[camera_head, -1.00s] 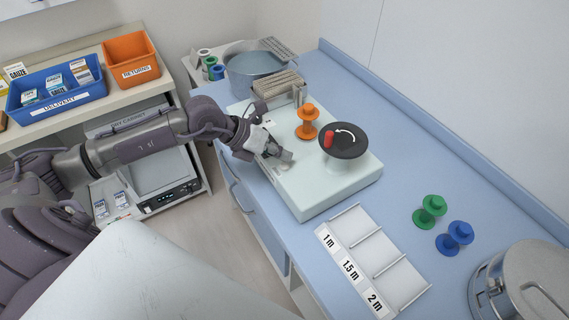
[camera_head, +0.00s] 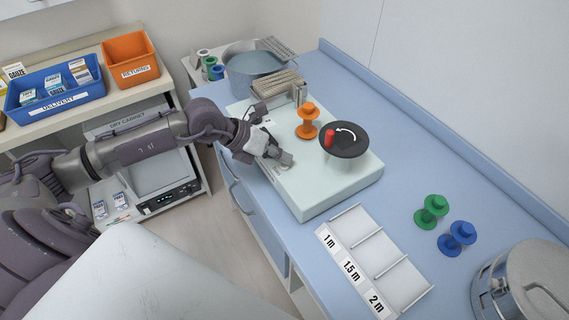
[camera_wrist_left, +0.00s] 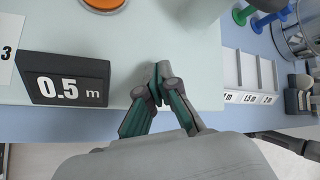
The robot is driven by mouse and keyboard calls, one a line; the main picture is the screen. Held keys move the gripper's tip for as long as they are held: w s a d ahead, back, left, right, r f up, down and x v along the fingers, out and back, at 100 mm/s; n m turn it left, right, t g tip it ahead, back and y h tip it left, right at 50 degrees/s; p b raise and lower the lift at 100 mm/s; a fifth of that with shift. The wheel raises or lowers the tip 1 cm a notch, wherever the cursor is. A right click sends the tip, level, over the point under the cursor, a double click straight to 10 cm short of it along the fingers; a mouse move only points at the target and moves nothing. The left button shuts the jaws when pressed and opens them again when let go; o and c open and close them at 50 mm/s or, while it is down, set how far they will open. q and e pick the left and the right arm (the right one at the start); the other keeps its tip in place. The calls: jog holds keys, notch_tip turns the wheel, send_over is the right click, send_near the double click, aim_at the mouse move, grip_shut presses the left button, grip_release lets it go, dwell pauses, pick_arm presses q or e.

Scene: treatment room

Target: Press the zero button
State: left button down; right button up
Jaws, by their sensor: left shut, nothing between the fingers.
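The pale green winding machine (camera_head: 320,205) stands on the blue counter, with an orange spool (camera_head: 307,121) and a dark crank disc (camera_head: 344,141) with a red knob on top. My left gripper (camera_head: 285,158) is shut and empty, low over the front part of the machine's top. In the left wrist view, the fingertips (camera_wrist_left: 158,72) are together beside a black display reading 0.5 m (camera_wrist_left: 65,80). The zero button is not visible; the fingers may cover it. I cannot tell whether the fingertips touch the surface. My right gripper is not in view.
A white tray (camera_head: 358,212) marked 1 m, 1.5 m and 2 m lies right of the machine. Green (camera_head: 431,209) and blue (camera_head: 457,237) spools and a metal pot (camera_head: 520,285) stand further right. A metal basin (camera_head: 252,72) is behind the machine.

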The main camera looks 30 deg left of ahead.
aim_at(281, 165)
pick_arm(q)
jog(key=shift+f+b, duration=0.3)
jog(key=shift+f, duration=0.15)
jog(key=shift+r, duration=0.1)
dwell(0.4)
jog(key=shift+r+p, duration=0.55)
jog(key=shift+r, duration=0.3)
jog(key=shift+r+p, duration=1.6)
jog(key=shift+r, duration=0.95)
jog(key=shift+a+f, duration=0.1)
